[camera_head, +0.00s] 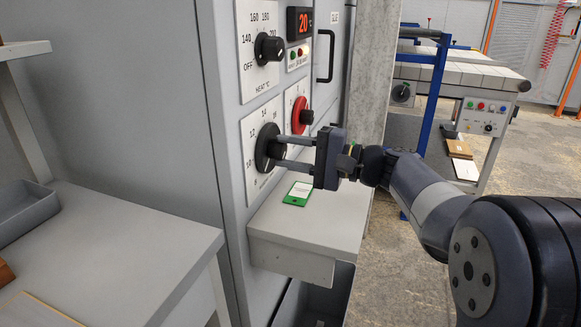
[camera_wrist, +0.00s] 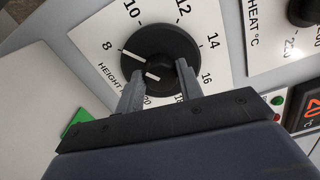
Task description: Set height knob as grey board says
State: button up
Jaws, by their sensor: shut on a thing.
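The black height knob (camera_head: 264,148) sits on a white dial plate low on the grey cabinet. It also shows in the wrist view (camera_wrist: 165,45), with numbers 8, 10, 12, 14 and 16 around it. A white line on the knob points at about 8. My gripper (camera_head: 277,151) is shut on this knob, with one finger on each side; its fingers also show in the wrist view (camera_wrist: 159,74). I cannot make out a grey board.
Above is the black heat knob (camera_head: 268,48). A display (camera_head: 299,23) reads 20. The grey shelf (camera_head: 318,226) juts out under my gripper. A grey table (camera_head: 120,262) stands at the left.

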jog(key=shift+f+n+b, duration=0.15)
jog(key=shift+n+b, duration=0.65)
jog(key=o, duration=1)
jog(key=shift+d, duration=0.1)
jog(key=p+v, duration=0.2)
jog(key=v, duration=0.8)
jog(key=shift+s+d, duration=0.15)
jog(key=shift+d, duration=0.15)
